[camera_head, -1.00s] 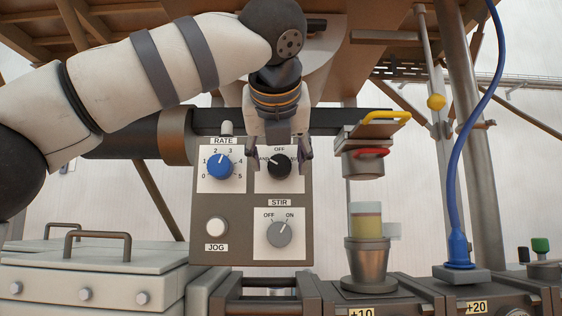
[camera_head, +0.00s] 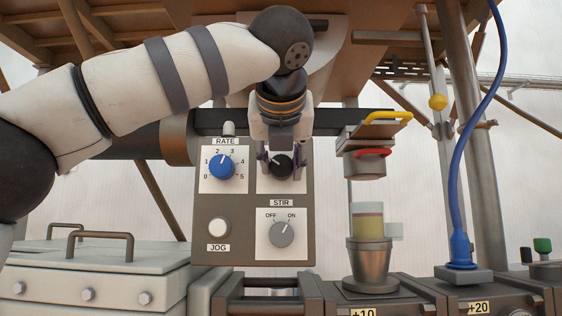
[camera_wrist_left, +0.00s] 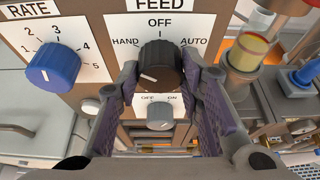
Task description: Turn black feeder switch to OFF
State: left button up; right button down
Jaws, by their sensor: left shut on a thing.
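The black feeder switch (camera_head: 282,168) is a round knob on the grey control panel (camera_head: 222,198). In the left wrist view the knob (camera_wrist_left: 161,68) sits under the FEED label, with HAND at left, OFF at top and AUTO at right. Its white pointer mark lies on the left, toward HAND. My left gripper (camera_head: 281,161) comes down over the panel, with one finger on each side of the knob. In the left wrist view the gripper (camera_wrist_left: 160,75) is shut on the knob's sides. The FEED label is hidden in the head view. My right gripper is not in view.
A blue RATE knob (camera_head: 222,166) is close at left. Below are a white JOG button (camera_head: 218,227) and a grey STIR knob (camera_head: 281,234).

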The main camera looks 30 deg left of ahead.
pick_arm(q)
jog(key=m+y, duration=0.1)
jog(key=m, duration=0.1)
jog(key=m+g+y, duration=0.1)
jog(key=m, duration=0.1)
jog(key=shift+w+d+y, duration=0.1)
jog(key=shift+d+y, duration=0.05)
jog(key=shift+y, duration=0.15)
jog(key=m+y, duration=0.2)
jog(key=m, duration=0.1)
jog(key=shift+f+m+g, duration=0.15)
jog(key=shift+m+g, duration=0.15)
jog(key=shift+g, duration=0.1)
dwell(0.5)
jog(key=o, duration=1.2)
jog(key=shift+c, duration=0.2)
jog(key=shift+y, duration=0.3)
jog(key=v, duration=1.2)
